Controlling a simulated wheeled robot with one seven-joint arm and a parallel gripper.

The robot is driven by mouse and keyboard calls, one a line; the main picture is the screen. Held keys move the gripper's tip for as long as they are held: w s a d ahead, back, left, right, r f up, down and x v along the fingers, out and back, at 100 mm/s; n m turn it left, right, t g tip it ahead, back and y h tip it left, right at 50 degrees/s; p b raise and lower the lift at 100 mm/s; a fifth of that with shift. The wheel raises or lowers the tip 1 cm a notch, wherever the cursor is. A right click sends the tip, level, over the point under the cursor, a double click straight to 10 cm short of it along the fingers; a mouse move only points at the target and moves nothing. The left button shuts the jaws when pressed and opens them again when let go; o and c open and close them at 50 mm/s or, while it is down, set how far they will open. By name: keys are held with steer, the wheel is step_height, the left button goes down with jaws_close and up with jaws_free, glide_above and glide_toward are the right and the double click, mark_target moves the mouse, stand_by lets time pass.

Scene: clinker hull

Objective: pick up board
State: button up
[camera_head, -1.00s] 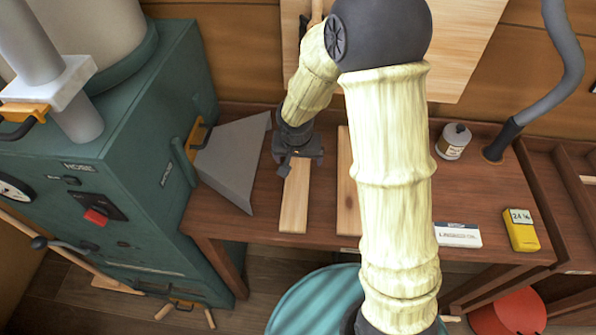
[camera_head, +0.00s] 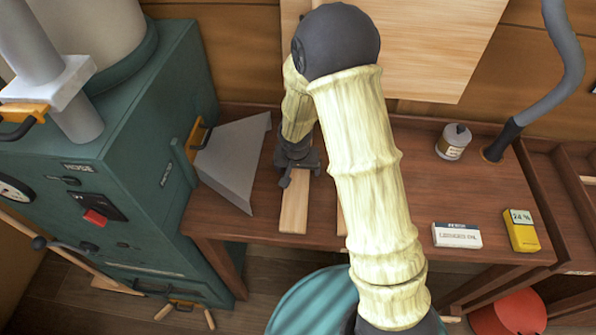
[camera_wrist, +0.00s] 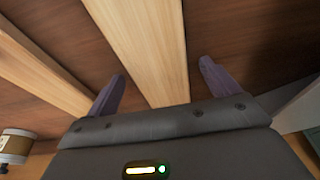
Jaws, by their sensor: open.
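Two pale wooden boards lie on the brown workbench. The left board (camera_head: 294,205) has its near end in view and its far part hidden under my gripper. The other board (camera_head: 341,222) is mostly hidden behind my arm. My gripper (camera_head: 297,172) is over the left board, pointing down. In the wrist view my gripper (camera_wrist: 162,70) is open, with one dark finger on each side of a board (camera_wrist: 150,45) that runs between them. The fingers look apart from its edges. Another board (camera_wrist: 40,65) lies to the left there. I cannot tell how high the fingertips are.
The brown workbench (camera_head: 250,225) also holds a grey metal chute (camera_head: 232,165) at left, beside a green machine (camera_head: 120,160).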

mark_target(298, 172)
stand_by(0.5)
steer(key=c, duration=1.2)
step_height(298, 172, up, 10)
steer(key=shift+r+p, duration=0.1)
steer(key=shift+p, duration=0.6)
